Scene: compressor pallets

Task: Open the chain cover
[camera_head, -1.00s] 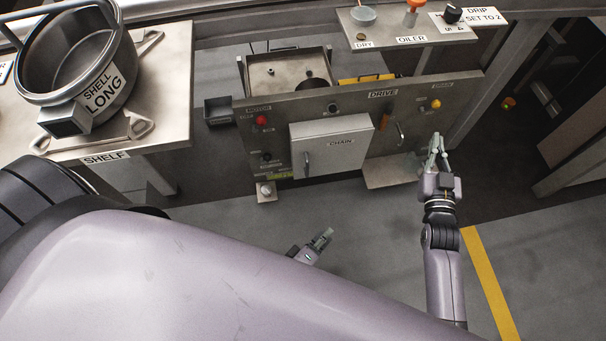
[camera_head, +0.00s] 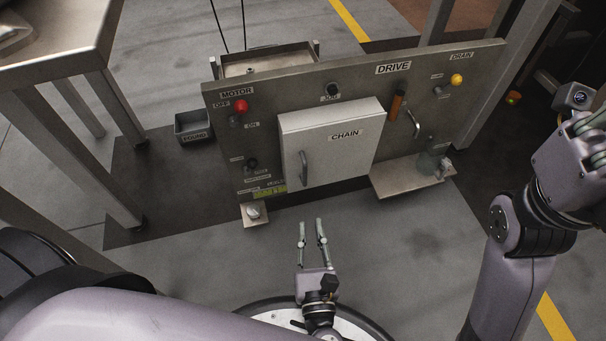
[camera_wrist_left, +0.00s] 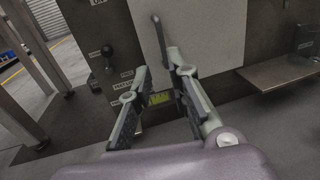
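The chain cover (camera_head: 340,150) is a pale box-like door labelled CHAIN on the grey drive panel (camera_head: 225,135); it looks shut. Its upright bar handle (camera_head: 304,168) is near its left edge. My left gripper (camera_head: 312,222) is open and empty, below and in front of the cover, apart from the handle. In the left wrist view the open fingers (camera_wrist_left: 158,75) point toward the cover (camera_wrist_left: 210,30), with the handle (camera_wrist_left: 160,38) just beyond them. My right gripper (camera_head: 590,125) is at the right edge, partly cut off; its fingers are unclear.
The panel carries a red motor knob (camera_head: 240,105), a yellow drain knob (camera_head: 456,80), an orange-handled item (camera_head: 397,105) and another curved handle (camera_head: 414,124). A metal ledge (camera_head: 400,180) juts out at lower right. A shelf table (camera_head: 60,45) stands left. Floor before the panel is clear.

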